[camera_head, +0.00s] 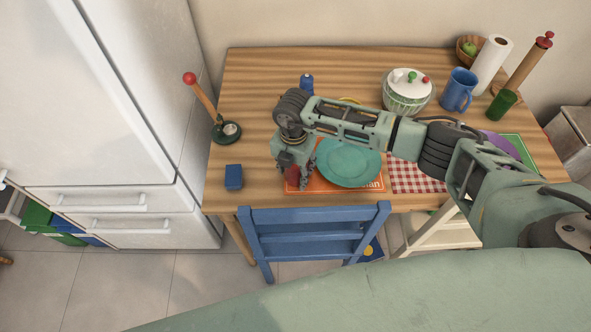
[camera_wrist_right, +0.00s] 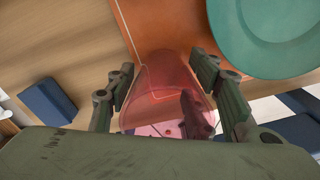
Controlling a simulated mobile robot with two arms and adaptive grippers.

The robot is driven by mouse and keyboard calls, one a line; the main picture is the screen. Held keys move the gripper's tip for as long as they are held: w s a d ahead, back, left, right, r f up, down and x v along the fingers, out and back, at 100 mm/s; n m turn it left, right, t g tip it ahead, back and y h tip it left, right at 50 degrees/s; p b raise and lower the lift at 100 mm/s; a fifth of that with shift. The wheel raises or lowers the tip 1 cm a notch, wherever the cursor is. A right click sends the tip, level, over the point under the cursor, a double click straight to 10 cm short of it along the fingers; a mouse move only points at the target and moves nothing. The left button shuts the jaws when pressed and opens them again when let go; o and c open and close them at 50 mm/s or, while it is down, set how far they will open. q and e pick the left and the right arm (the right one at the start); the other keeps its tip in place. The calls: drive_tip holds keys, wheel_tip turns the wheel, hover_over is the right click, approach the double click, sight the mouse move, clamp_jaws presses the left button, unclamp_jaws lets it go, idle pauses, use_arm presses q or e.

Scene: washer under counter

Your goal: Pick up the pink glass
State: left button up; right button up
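The pink glass (camera_wrist_right: 165,90) is see-through and reddish in the right wrist view, between the two fingers of my right gripper (camera_wrist_right: 170,92). A small gap seems to show beside each finger, so the gripper looks open around the glass. In the head view the glass (camera_head: 292,174) is a small red shape under my right gripper (camera_head: 291,170), partly hidden by the fingers. It stands at the left end of the orange placemat (camera_head: 318,182), left of the teal plate (camera_head: 347,163). My left gripper is not in view.
A blue box (camera_head: 233,176) lies left of the glass, near the table's front edge. A blue chair (camera_head: 315,232) stands against that edge. A wooden stick with a red knob (camera_head: 203,98) stands at the left.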

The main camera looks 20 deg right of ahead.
drive_tip(key=c, duration=0.9)
drive_tip(key=shift+o, duration=0.2)
drive_tip(key=shift+r, duration=0.1)
